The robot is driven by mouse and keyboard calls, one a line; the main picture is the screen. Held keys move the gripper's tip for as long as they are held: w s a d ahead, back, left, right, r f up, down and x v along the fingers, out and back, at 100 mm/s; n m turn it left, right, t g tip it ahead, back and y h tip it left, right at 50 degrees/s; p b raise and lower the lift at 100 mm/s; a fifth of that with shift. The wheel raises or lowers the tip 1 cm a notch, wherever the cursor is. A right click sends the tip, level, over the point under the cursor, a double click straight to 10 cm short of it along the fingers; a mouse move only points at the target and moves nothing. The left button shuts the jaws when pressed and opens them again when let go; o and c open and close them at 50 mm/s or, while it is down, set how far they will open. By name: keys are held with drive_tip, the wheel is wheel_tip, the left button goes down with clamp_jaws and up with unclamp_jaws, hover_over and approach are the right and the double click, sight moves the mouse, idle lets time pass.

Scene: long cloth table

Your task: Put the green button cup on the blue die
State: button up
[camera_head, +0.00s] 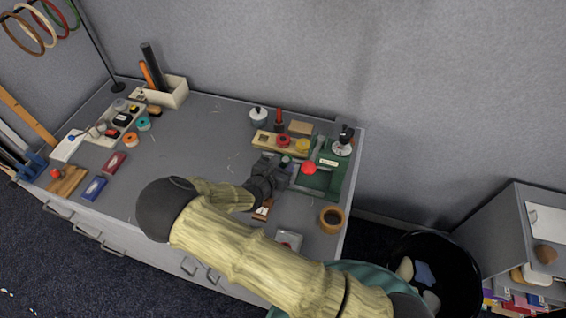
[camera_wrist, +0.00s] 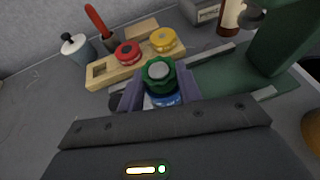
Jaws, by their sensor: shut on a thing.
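The green button cup (camera_wrist: 158,73), ribbed with a grey round top, is between the fingers of my gripper (camera_wrist: 159,88) in the wrist view. My gripper is shut on it. The blue die (camera_wrist: 165,100) shows just below the cup, partly hidden by the cup and fingers. The cup is roughly above the die; I cannot tell whether they touch. In the head view my gripper (camera_head: 284,170) is over the right part of the table, left of the green press (camera_head: 333,160), and the cup and die are too small to make out clearly.
A wooden holder (camera_wrist: 97,76) with a red piece (camera_wrist: 127,52) and a yellow piece (camera_wrist: 163,40) stands behind my gripper. The press's red knob (camera_head: 308,168) is close on the right. A tape roll (camera_head: 331,219) lies near the table's right edge. The table's middle is clear.

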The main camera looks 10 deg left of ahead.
drive_tip(key=shift+f, duration=0.1)
drive_tip(key=shift+s+d+f+b, duration=0.2)
drive_tip(key=shift+s+f+b, duration=0.2)
drive_tip(key=shift+f, duration=0.3)
drive_tip(key=o, duration=0.9)
drive_tip(key=shift+r, duration=0.1)
drive_tip(key=shift+o, duration=0.4)
drive_tip(key=shift+a+r+p, duration=0.2)
drive_tip(key=shift+r+p, duration=0.15)
drive_tip(key=shift+r, duration=0.1)
drive_tip(key=b+v, duration=0.1)
drive_tip(key=v, duration=1)
drive_tip(key=shift+r, duration=0.4)
drive_tip(key=shift+a, duration=0.15)
